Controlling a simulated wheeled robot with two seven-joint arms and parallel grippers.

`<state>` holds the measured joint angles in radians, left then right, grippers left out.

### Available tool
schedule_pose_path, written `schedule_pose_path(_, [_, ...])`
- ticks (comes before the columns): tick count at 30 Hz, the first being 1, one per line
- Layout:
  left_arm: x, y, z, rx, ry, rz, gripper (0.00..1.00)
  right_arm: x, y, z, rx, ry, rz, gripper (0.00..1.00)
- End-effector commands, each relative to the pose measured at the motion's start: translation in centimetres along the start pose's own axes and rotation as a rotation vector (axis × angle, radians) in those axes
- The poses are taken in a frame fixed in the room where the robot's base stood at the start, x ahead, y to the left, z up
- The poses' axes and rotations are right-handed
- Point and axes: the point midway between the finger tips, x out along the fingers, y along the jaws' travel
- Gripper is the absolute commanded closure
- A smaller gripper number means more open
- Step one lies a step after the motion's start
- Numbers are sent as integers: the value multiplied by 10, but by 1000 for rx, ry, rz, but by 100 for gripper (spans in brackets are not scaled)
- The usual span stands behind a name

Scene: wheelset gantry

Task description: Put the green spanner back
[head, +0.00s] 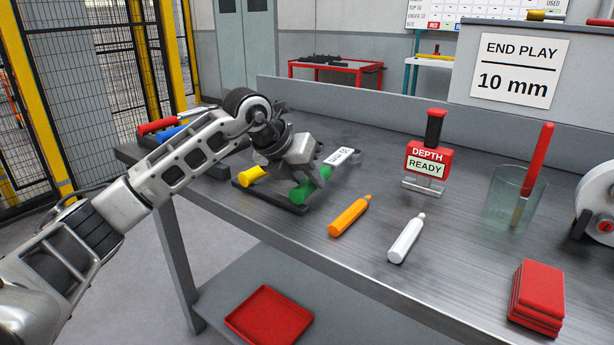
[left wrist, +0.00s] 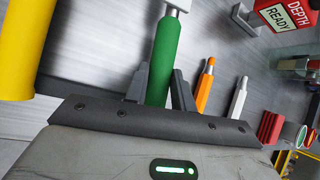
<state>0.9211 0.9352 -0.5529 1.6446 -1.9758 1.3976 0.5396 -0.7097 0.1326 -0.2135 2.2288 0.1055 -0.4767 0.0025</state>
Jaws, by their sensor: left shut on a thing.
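The green spanner (head: 313,186) has a green handle and a grey head with a white label. It lies over the right part of a low black holder (head: 290,207) at the left of the bench; I cannot tell whether it rests fully in it. My left gripper (head: 302,184) is shut on its handle. In the left wrist view the green handle (left wrist: 166,55) stands between the two grey fingers (left wrist: 160,88). A yellow-handled tool (head: 253,175) lies beside it on the holder, close to the gripper, and shows large in the left wrist view (left wrist: 22,45). My right gripper is out of view.
Red (head: 157,125) and blue (head: 172,132) handled tools lie behind my left arm. An orange marker (head: 350,215) and a white marker (head: 406,240) lie to the right. The bench front is clear.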

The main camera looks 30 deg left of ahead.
Motion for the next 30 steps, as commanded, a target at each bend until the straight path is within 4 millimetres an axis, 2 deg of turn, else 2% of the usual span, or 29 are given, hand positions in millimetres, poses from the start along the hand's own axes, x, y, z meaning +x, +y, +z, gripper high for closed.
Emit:
schedule_pose_path(26, [9,3,-5,0,-3,-1,100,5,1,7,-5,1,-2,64])
schedule_pose_path(27, [9,3,-6,0,-3,-1,72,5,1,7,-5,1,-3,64])
schedule_pose_path(30, [9,3,-6,0,-1,-1,50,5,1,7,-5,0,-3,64])
